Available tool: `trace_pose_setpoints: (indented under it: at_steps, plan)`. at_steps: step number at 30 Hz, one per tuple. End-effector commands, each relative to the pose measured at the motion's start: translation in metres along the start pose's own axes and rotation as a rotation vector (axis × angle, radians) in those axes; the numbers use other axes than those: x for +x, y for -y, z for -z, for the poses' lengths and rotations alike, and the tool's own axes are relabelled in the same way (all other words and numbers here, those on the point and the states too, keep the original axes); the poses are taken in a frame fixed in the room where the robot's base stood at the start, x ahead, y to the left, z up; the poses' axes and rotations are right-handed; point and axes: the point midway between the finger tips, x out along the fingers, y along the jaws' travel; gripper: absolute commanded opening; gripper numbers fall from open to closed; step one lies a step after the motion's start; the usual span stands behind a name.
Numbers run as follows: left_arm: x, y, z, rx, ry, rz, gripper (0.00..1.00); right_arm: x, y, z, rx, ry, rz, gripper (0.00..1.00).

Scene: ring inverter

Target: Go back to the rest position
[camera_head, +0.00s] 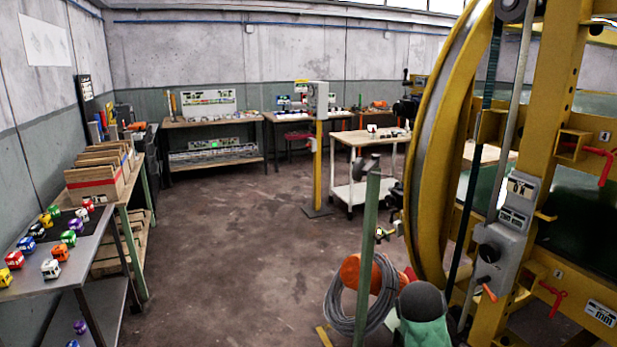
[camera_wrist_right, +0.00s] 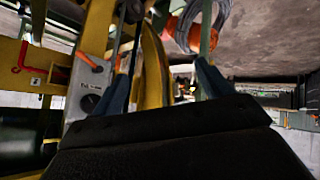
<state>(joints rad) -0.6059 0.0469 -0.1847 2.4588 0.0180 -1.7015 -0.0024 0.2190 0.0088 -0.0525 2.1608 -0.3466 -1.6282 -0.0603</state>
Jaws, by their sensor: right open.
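The large yellow ring (camera_head: 430,150) of the inverter stands at the right in the head view, in a yellow frame. A grey control box (camera_head: 505,240) with a knob and an orange-tipped lever (camera_head: 489,292) is fixed to this frame. My right gripper (camera_wrist_right: 162,78) shows only in the right wrist view, with its two fingers apart and nothing between them. That view is upside down, and the control box (camera_wrist_right: 88,88) and yellow ring (camera_wrist_right: 156,70) appear beyond the fingers. My left gripper is not in either view.
A green post (camera_head: 368,240) with a coiled grey hose (camera_head: 362,300) stands left of the ring. A bench with toy vehicles (camera_head: 60,252) lines the left wall. Workbenches (camera_head: 215,130) and a white cart (camera_head: 350,190) stand farther back. The middle floor is clear.

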Motion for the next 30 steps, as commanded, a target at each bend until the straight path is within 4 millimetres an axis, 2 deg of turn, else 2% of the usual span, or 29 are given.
trace_pose_setpoints:
  at_steps: [1,6,12,18,23,30]
  plan:
    - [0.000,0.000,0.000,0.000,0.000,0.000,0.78,-0.008,0.013,-0.022,0.005,0.016,0.054,0.78]
    - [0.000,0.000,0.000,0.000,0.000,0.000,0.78,-0.035,0.052,-0.085,0.000,0.070,0.214,0.78]
    - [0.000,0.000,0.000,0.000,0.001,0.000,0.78,-0.067,0.083,-0.157,-0.043,0.137,0.350,0.78]
    - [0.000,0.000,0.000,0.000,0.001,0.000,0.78,-0.095,0.103,-0.226,-0.076,0.208,0.438,0.78]
    - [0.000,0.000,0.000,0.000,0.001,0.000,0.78,-0.112,0.111,-0.283,-0.097,0.282,0.466,0.78]
    - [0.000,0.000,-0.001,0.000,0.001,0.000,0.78,-0.131,0.119,-0.374,-0.127,0.430,0.491,0.78]
